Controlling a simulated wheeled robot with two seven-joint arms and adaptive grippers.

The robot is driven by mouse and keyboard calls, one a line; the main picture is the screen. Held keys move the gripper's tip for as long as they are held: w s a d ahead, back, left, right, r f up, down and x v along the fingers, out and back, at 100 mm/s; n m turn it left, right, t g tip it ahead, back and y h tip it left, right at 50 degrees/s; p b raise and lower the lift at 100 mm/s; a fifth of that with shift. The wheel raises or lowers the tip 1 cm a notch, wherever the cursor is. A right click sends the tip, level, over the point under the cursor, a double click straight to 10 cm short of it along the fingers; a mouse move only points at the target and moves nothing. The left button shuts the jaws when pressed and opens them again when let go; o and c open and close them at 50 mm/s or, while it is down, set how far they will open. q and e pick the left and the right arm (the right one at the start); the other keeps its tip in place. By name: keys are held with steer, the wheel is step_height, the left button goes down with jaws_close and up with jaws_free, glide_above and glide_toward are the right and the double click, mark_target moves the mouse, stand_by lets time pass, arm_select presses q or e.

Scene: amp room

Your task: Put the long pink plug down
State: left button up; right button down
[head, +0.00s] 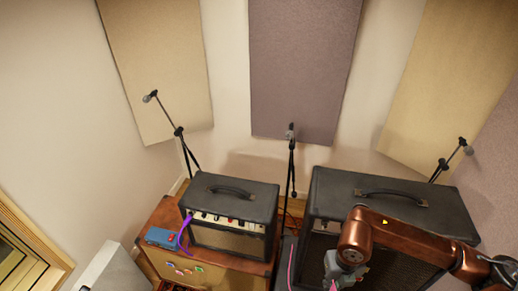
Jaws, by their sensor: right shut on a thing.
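My right arm comes in from the lower right, and my right gripper (337,275) hangs in front of the large black amp. It is shut. A small pink piece, seemingly the long pink plug (333,285), shows at its fingertips, near the bottom edge of the head view. Most of the plug is hidden or too small to make out. A thin pink cable (290,268) hangs to the left of the gripper, between the two amps. My left gripper is not in view.
The large black amp (325,205) stands at right. Microphone stands (292,165) rise behind. A grey-white block (112,270) is at lower left.

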steer(key=shift+s+f+n+b, duration=0.15)
steer(key=shift+f+n+b, duration=0.3)
steer(key=shift+n, duration=0.45)
steer(key=f+n+b, duration=0.1)
steer(key=n, duration=0.1)
steer(key=w+f+n+b, duration=0.1)
steer(key=n, duration=0.1)
steer(key=shift+w+a+f+n, duration=0.1)
steer(key=shift+w+f+n, duration=0.1)
steer(key=shift+n, duration=0.1)
arm_select(q)
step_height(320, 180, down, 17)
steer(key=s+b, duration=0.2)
steer(key=b, duration=1.1)
arm_select(e)
steer(key=w+f+n, duration=0.2)
steer(key=f+n, duration=0.4)
steer(key=n, duration=0.8)
steer(key=w+a+f+n, duration=0.1)
steer(key=w+f+n, duration=0.2)
steer(key=n, duration=1.2)
step_height(320, 180, down, 3)
steer(key=shift+w+a+r, duration=0.1)
steer(key=shift+w+a, duration=0.1)
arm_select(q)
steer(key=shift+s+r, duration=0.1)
